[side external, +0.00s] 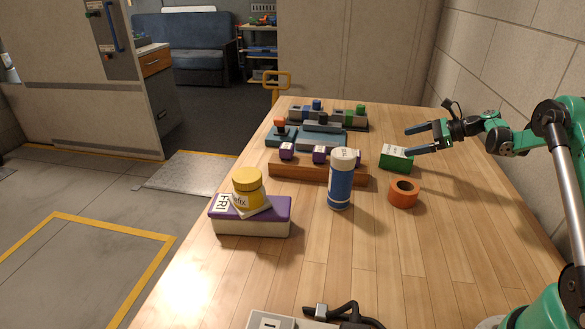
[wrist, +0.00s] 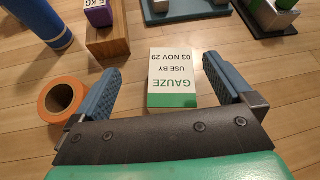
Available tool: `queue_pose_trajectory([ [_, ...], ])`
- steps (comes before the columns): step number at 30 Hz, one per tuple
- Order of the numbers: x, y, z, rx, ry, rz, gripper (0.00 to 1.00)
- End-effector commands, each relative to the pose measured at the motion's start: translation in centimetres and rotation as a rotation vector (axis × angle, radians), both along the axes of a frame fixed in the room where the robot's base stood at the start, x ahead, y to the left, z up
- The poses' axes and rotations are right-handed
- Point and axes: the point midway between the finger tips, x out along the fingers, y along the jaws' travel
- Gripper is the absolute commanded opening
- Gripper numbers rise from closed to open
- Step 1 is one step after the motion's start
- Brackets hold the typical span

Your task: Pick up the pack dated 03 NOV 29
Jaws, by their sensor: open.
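The pack is a white and green box (wrist: 174,78) lying on the table, with print reading "GAUZE USE BY 03 NOV 29", upside down in the wrist view. It also shows in the side external view as a green box with a white top (side external: 396,160). My gripper (wrist: 155,76) is open and empty, its blue fingers on either side of the pack in the wrist view. In the side external view my gripper (side external: 421,138) appears above the pack, apart from it.
An orange tape roll (side external: 403,193) lies close to the pack. A blue bottle (side external: 341,180) stands by a wooden block (side external: 318,173) holding purple weights. A purple-lidded box (side external: 250,220) carries a yellow jar (side external: 248,187). Racks with coloured pieces (side external: 310,133) stand farther back.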

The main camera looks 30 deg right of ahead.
Motion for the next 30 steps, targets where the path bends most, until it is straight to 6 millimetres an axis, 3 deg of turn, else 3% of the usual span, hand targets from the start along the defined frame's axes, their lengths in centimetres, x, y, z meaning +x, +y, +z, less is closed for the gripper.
queue_pose_trajectory([
  [3,-1.3,-1.9,-1.6,0.114,-0.001,-0.065,1.0],
  [7,-1.8,-2.6,-2.3,0.171,-0.002,-0.09,1.0],
  [19,1.9,-0.1,-4.2,0.178,-0.001,-0.092,1.0],
  [29,2.5,0.2,-4.5,0.176,-0.001,-0.094,1.0],
  [30,2.5,0.2,-4.5,0.176,-0.001,-0.094,0.91],
])
